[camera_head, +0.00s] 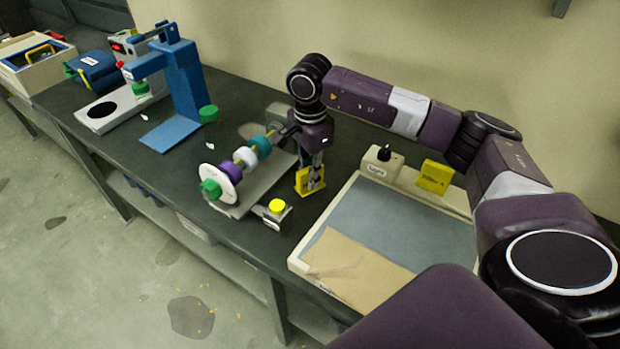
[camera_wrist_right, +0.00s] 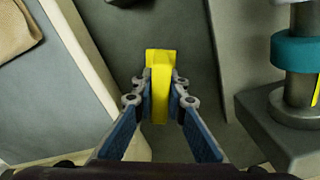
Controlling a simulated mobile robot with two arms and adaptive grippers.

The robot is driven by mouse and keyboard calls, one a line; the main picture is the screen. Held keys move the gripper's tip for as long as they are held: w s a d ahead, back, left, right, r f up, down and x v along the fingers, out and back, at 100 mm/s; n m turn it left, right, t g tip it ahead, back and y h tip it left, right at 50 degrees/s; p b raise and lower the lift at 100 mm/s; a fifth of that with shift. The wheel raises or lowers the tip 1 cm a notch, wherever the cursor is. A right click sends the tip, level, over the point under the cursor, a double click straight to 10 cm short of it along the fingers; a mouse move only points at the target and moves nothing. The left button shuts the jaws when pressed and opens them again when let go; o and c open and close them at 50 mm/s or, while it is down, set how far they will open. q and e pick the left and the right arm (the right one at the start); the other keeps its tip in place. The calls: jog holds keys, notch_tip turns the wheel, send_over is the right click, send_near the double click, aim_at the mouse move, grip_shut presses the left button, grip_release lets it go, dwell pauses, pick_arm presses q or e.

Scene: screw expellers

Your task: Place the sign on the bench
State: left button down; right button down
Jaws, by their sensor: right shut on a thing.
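A small yellow sign (camera_head: 303,182) is between the fingers of my right gripper (camera_head: 315,172) in the head view. It stands upright at the dark bench (camera_head: 318,208), between the screw expeller and the tray; I cannot tell whether it touches the bench top. In the right wrist view the yellow sign (camera_wrist_right: 160,84) is gripped between both fingers of my right gripper (camera_wrist_right: 160,98). A second yellow sign (camera_head: 434,177) stands at the back of the tray. My left gripper is not in view.
The screw expeller (camera_head: 238,168) with white, teal and purple rings stands just left of my right gripper. A cream-rimmed tray (camera_head: 300,262) with a brown sheet (camera_head: 355,265) lies to the right. A blue press (camera_head: 180,85) and boxes stand farther left.

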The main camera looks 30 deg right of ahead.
jog(key=shift+f, duration=0.85)
jog(key=shift+f, duration=0.2)
jog(key=c, duration=1.9)
grip_release()
jog(key=shift+c, duration=0.2)
jog(key=shift+r, duration=0.2)
